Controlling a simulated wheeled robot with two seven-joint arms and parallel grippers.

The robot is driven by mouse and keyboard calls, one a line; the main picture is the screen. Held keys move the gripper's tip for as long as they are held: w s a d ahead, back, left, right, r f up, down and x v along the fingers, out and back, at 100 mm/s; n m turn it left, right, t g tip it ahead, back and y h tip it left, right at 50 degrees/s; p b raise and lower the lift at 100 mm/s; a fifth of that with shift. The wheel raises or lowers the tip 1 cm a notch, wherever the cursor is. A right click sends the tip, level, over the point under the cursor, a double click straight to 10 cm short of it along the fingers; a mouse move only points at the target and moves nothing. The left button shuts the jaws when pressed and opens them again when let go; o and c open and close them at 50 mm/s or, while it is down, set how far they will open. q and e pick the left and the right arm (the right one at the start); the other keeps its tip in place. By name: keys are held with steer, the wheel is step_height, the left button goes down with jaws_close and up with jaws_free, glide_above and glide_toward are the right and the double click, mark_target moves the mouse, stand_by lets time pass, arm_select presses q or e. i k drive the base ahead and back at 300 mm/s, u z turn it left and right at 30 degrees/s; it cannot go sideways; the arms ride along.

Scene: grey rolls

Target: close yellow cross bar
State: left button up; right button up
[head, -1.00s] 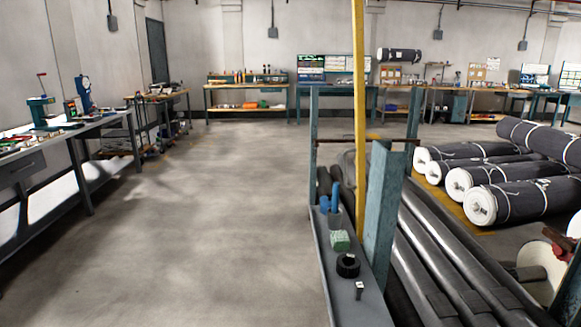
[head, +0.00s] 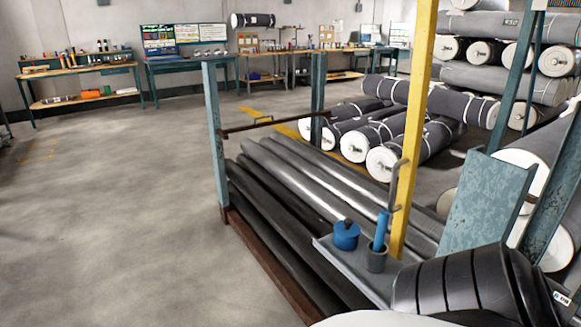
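The yellow cross bar (head: 417,100) stands nearly upright in the head view, right of the middle, and runs out of the top of the picture. A grey handle (head: 399,186) is fixed on its lower part. Its lower end is beside the grey shelf (head: 352,272) of the roll rack. Neither of my grippers is in view, so nothing shows of what they hold.
Long dark rolls (head: 300,180) lie in the rack between blue-green posts (head: 216,150). A blue pot (head: 346,235) and a dark cup (head: 377,258) stand on the shelf. A banded black shape (head: 470,285) fills the lower right. Open floor (head: 110,220) lies left.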

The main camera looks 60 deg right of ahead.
mark_target(427, 10)
steer(key=i, duration=0.65)
steer(key=z, duration=3.05)
